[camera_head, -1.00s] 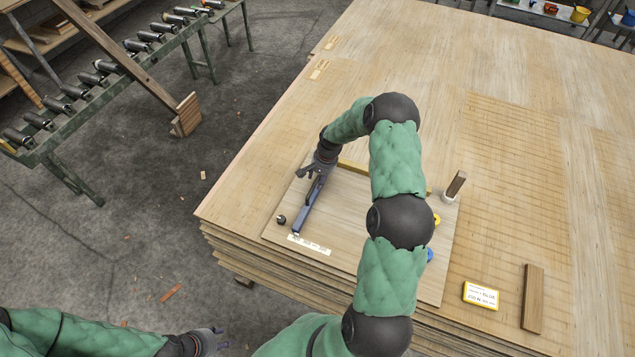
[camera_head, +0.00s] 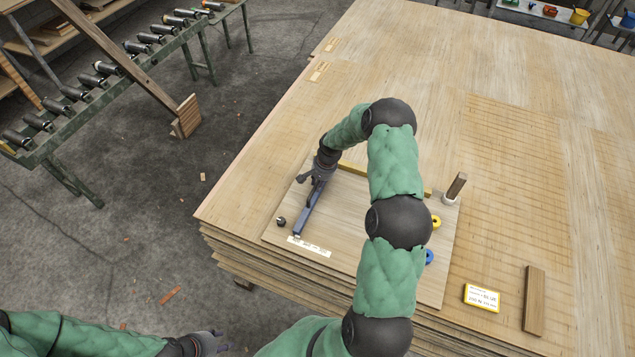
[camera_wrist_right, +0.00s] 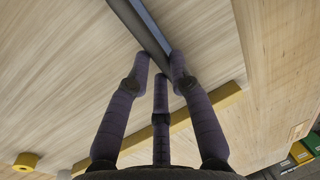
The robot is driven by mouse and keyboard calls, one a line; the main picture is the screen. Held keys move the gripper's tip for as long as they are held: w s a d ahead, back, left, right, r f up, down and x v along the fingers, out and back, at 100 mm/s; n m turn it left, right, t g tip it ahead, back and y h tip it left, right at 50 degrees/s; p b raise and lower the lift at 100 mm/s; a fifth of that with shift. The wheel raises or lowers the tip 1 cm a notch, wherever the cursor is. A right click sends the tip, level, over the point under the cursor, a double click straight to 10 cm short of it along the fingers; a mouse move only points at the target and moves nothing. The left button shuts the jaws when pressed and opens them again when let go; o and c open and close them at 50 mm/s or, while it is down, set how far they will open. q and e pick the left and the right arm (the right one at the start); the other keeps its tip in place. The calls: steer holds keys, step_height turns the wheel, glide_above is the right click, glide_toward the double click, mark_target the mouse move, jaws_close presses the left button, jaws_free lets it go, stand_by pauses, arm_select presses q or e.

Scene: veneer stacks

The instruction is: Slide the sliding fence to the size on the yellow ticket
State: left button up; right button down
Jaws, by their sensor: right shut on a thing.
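The sliding fence (camera_head: 307,213) is a blue-grey bar lying across a pale board, over a white scale strip (camera_head: 309,246) near the board's front left edge. It also shows in the right wrist view (camera_wrist_right: 146,28). My right gripper (camera_head: 316,177) is shut on the fence's far end; in the right wrist view its fingers (camera_wrist_right: 160,72) close around the bar. The yellow ticket (camera_head: 482,297) lies at the front right, its print too small to read. My left gripper (camera_head: 217,341) is at the bottom left, away from the board; its opening is unclear.
A yellow rail (camera_head: 352,169) runs along the board's far side, partly hidden by my right arm. A dark knob (camera_head: 281,221) sits left of the fence. Yellow (camera_head: 436,221) and blue (camera_head: 429,256) rings lie right of my arm. A wooden block (camera_head: 533,299) lies beside the ticket.

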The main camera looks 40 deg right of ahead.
steer(key=s+d, duration=0.1)
steer(key=s, duration=0.2)
steer(key=s+d, duration=0.2)
steer(key=s+d+p, duration=0.1)
steer(key=s, duration=0.2)
steer(key=shift+s+d, duration=0.25)
steer(key=shift+s, duration=0.1)
steer(key=c, duration=1.1)
jaws_free()
step_height(320, 180, up, 12)
steer(key=s+d, duration=0.1)
steer(key=s, duration=0.1)
steer(key=shift+f, duration=0.15)
